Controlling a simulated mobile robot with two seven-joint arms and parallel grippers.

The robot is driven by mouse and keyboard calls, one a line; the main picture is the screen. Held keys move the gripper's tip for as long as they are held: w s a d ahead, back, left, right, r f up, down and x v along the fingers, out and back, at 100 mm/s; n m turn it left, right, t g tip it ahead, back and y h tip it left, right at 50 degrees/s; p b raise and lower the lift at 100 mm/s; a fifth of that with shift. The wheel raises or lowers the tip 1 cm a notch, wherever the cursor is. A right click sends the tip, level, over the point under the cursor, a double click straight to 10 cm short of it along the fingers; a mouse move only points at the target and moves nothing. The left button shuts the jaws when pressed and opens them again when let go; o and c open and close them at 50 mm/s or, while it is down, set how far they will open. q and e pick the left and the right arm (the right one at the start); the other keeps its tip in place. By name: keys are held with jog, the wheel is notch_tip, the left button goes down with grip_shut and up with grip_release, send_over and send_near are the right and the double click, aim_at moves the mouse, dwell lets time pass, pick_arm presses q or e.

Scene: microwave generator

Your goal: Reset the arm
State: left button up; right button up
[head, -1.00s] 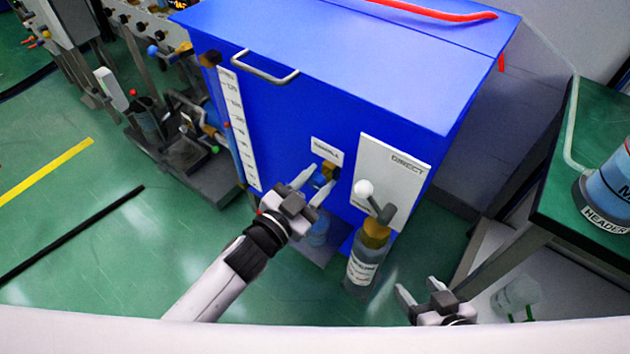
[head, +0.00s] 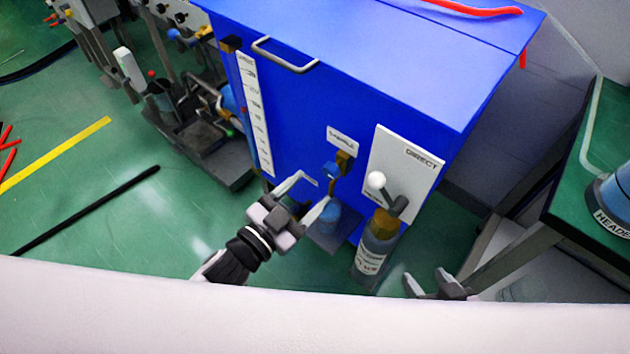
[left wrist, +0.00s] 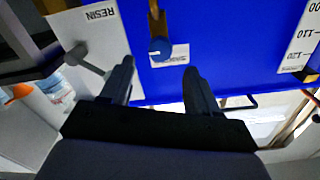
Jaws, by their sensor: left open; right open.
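My left gripper (head: 308,196) is open and empty in front of the blue cabinet (head: 350,60), a little left of and below the small valve with a blue knob (head: 332,170). In the left wrist view its two fingers (left wrist: 158,78) are apart, and the blue knob (left wrist: 160,48) shows beyond the gap between them, clear of both fingers. My right gripper (head: 432,282) is open and empty at the lower edge of the head view, right of the labelled bottle (head: 372,258).
A white DIRECT panel (head: 405,165) with a white-knobbed lever (head: 377,181) is on the cabinet front. A green-topped table (head: 600,150) with a HEADER container (head: 615,200) stands at right. Pump equipment (head: 190,120) stands at left. The green floor at lower left is mostly clear.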

pick_arm(q)
jog(key=shift+s+a, duration=0.1)
dwell(0.5)
jog(key=s+a+f+n+g+y, duration=0.4)
jog(key=s+a+f+n+y, duration=0.45)
jog(key=s+a, duration=0.4)
notch_tip(320, 180, up, 12)
jog(key=a+p, duration=0.3)
jog(key=p, duration=1.2)
jog(key=shift+r+p, duration=0.25)
jog(key=shift+p, duration=0.05)
jog(key=shift+f, duration=0.1)
